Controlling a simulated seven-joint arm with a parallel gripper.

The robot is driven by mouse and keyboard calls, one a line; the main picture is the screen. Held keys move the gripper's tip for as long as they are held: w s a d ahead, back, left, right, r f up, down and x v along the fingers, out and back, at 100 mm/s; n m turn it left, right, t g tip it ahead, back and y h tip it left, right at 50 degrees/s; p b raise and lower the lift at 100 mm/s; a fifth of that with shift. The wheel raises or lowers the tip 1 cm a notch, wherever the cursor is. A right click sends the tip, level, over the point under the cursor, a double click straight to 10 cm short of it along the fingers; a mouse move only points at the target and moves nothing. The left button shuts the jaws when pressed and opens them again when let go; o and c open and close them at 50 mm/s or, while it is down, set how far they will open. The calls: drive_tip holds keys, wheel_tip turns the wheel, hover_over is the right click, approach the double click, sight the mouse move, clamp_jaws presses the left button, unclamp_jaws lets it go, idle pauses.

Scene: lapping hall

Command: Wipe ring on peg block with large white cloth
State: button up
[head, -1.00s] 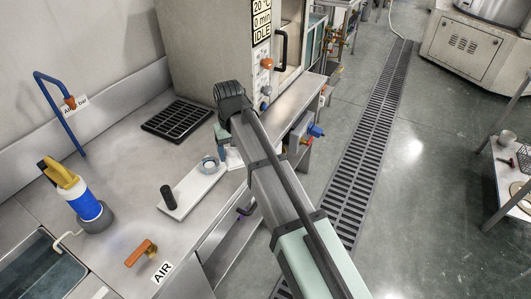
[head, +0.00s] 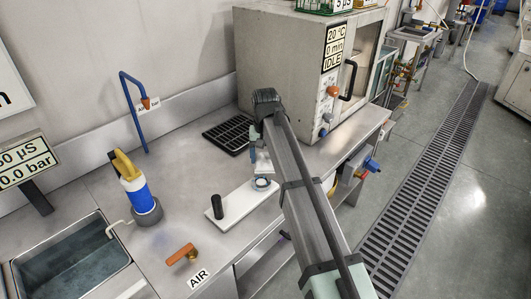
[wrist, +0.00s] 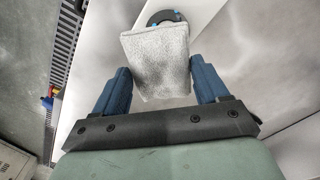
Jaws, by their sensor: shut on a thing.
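A long white peg block (head: 238,204) lies on the steel bench, with an upright black peg at its left end. In the head view the cloth (head: 264,163) is a small pale patch just behind the ring. In the wrist view the cloth's far edge overlaps the dark round ring area (wrist: 166,17) and hides part of it. I cannot tell whether they touch.
An orange air valve (head: 180,254) is at the front. A black grate (head: 228,134) and an oven-like cabinet (head: 300,62) are behind. Bare bench lies left of the block.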

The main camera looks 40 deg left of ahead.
sight(265, 177)
wheel_tip(265, 177, down, 6)
drive_tip(key=shift+r, duration=0.15)
drive_tip(key=shift+s+f, duration=0.15)
drive_tip(key=shift+f, duration=0.1)
drive_tip(key=shift+s+f, duration=0.1)
drive_tip(key=shift+s, duration=0.4)
drive_tip(key=shift+c, duration=0.4)
drive_tip(key=shift+s, duration=1.45)
drive_tip(key=shift+w, duration=2.15)
drive_tip(key=s, duration=0.4)
drive_tip(key=shift+s, duration=0.1)
drive_tip(key=shift+w, duration=2.1)
drive_tip(key=shift+r, duration=4.05)
